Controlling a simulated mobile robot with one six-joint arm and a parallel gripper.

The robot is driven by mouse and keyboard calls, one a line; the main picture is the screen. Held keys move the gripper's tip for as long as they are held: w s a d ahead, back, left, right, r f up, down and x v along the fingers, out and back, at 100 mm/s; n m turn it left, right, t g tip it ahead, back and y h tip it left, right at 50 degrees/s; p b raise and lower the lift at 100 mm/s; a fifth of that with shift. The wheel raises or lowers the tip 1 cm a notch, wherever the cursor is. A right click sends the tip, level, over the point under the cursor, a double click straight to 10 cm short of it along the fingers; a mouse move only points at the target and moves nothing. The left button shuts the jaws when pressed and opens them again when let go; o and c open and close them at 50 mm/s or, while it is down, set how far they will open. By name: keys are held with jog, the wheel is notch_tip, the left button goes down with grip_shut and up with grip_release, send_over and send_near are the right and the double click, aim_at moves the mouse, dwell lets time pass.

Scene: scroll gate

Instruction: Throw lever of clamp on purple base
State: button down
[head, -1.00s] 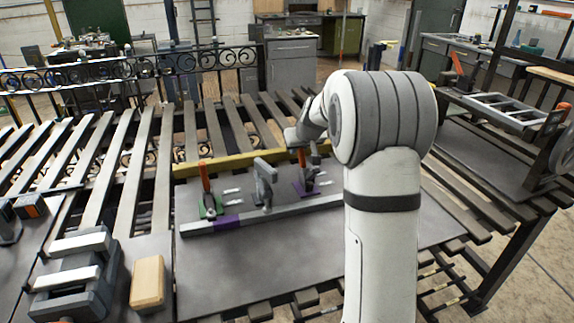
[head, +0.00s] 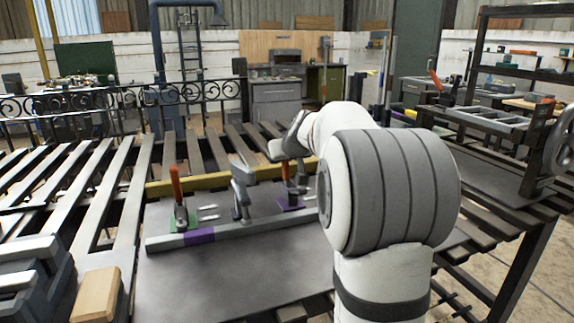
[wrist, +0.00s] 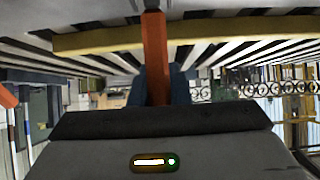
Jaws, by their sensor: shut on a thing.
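The clamp on the purple base (head: 291,204) stands at the right end of the grey bar, partly hidden by my arm. Its orange-red lever (head: 285,171) is upright. My gripper (head: 284,152) is at the lever's upper part, shut on it. In the wrist view the orange lever (wrist: 155,55) runs up the middle, with dark blue finger parts showing on both sides of its lower end. The fingertips are small and partly hidden in the head view.
A second clamp with an orange lever (head: 175,183) stands on a green base (head: 183,220) at left. A grey upright bracket (head: 241,190) stands between the clamps. A grey bar with a purple band (head: 200,236) lies in front, a yellow bar (head: 215,181) behind. A wooden block (head: 97,294) sits front left.

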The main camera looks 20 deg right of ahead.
dwell(0.3)
jog(key=c, duration=1.4)
grip_release()
jog(key=shift+o, duration=0.2)
jog(key=v, duration=0.8)
jog(key=shift+p, duration=0.35)
